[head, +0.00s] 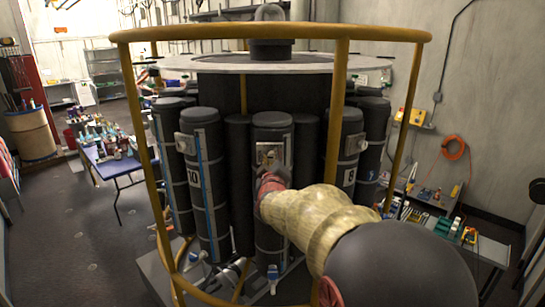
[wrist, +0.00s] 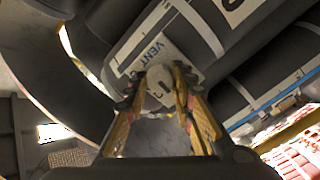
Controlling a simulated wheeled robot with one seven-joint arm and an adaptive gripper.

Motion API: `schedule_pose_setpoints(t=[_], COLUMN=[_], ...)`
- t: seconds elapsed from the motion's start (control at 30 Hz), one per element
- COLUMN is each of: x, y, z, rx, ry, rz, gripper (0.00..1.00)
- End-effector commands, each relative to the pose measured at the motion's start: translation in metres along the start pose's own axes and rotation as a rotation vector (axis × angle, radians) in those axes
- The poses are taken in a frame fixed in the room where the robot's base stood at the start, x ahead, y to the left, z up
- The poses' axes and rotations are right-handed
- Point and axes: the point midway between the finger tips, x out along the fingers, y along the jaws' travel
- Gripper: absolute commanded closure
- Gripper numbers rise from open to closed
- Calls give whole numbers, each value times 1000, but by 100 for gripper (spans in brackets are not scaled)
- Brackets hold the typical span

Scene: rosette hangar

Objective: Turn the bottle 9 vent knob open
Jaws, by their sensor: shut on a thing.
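The middle grey bottle (head: 272,122), between bottles marked 10 and 8, has my gripper (head: 270,178) at its upper front. Its own number is hidden by my arm in the head view. The wrist view shows this dark bottle (wrist: 205,62) tilted, with a white VENT plate (wrist: 150,50) and part of a number plate at the top edge. A round pale vent knob (wrist: 160,78) with a dark mark sits by the plate. My gripper (wrist: 162,92) has its yellow fingers on both sides of the knob, shut on it.
Bottle 10 (head: 204,150) stands left and bottle 8 (head: 345,150) right. A yellow ring frame (head: 270,31) with upright posts surrounds the bottles. A blue table (head: 112,170) with small bottles stands left; a cluttered bench (head: 440,232) stands right.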

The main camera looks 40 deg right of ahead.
Motion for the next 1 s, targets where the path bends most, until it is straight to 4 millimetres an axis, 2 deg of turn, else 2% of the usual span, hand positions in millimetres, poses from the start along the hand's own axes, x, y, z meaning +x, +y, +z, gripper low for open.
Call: schedule_pose_setpoints(t=[0.3, 0.77, 0.8, 1.0], x=[0, 0, 0, 0], y=[0, 0, 0, 0], z=[-1, 0, 0, 0], rx=[-90, -100, -100, -99], ry=[1, 1, 1, 1], rz=[0, 0, 0, 0], gripper=[100, 100, 74, 62])
